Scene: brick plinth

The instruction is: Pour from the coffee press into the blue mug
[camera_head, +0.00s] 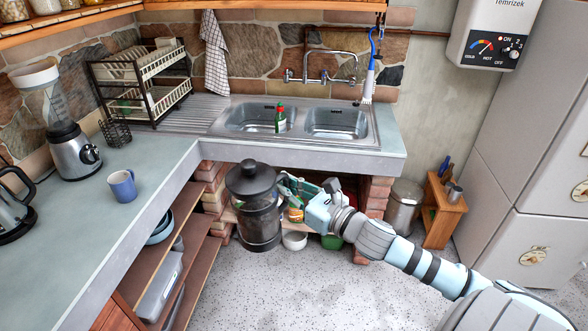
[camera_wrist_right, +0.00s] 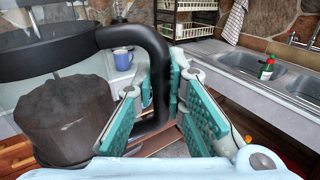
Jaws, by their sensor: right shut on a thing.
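The coffee press (camera_head: 258,215) is a dark, lidded glass jug with a black handle. My right gripper (camera_head: 290,190) is shut on its handle and holds it upright in the air, in front of the sink counter. In the right wrist view the press (camera_wrist_right: 65,115) fills the left side, dark contents show through the glass, and the gripper's teal pads (camera_wrist_right: 160,105) sit on both sides of the handle. The blue mug (camera_head: 122,185) stands upright on the left counter, apart from the press. It also shows in the wrist view (camera_wrist_right: 122,58), behind the handle. My left gripper is not in view.
A blender (camera_head: 72,145) and a kettle (camera_head: 12,205) stand on the left counter near the mug. A dish rack (camera_head: 150,85) and a wire basket (camera_head: 115,130) are behind it. A green bottle (camera_head: 280,120) is at the sink. Open shelves (camera_head: 180,255) lie below the counter edge.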

